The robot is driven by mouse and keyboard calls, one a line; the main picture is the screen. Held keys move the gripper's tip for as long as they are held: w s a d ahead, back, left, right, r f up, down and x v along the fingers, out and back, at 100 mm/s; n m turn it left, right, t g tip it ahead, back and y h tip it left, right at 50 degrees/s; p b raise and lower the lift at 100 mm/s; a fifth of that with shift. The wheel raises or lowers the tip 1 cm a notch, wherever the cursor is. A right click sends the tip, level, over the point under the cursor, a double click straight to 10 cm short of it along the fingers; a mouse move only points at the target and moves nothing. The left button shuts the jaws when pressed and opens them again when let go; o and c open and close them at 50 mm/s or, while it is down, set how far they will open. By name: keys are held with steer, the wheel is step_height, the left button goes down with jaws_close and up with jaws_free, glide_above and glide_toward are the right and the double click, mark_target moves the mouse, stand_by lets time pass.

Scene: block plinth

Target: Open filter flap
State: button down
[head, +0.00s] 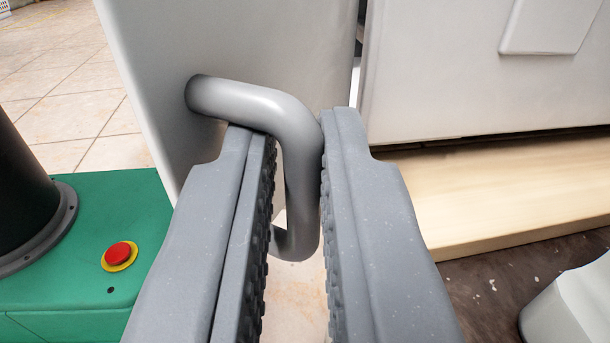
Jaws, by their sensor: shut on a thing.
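A light grey flap (270,45) stands upright at the upper left and centre. A grey bent-bar handle (300,170) sticks out from its face. My gripper (297,145) has its two ridged grey fingers on either side of the handle's outer bar and is shut on it. The left finger hides part of the handle's lower end. A dark gap (360,45) shows between the flap's right edge and the pale housing (440,80) to its right. The flap's hinge cannot be made out.
A green base (85,255) with a red button (118,254) and a black column lies at the left. A pale wooden board (500,195) runs below the housing. A white object (575,305) stands at the lower right.

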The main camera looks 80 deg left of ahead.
steer(key=shift+d+r, duration=0.15)
steer(key=shift+r, duration=0.35)
steer(key=c, duration=1.5)
jaws_free()
steer(key=shift+c, duration=0.2)
steer(key=shift+a, duration=0.2)
steer(key=s+a+r+p, duration=0.2)
steer(key=s+a, duration=0.2)
steer(key=s, duration=0.3)
steer(key=s+a+r+p, duration=0.2)
steer(key=s+a+p, duration=0.1)
steer(key=s, duration=0.3)
steer(key=shift+s+a, duration=0.4)
steer(key=shift+a, duration=0.05)
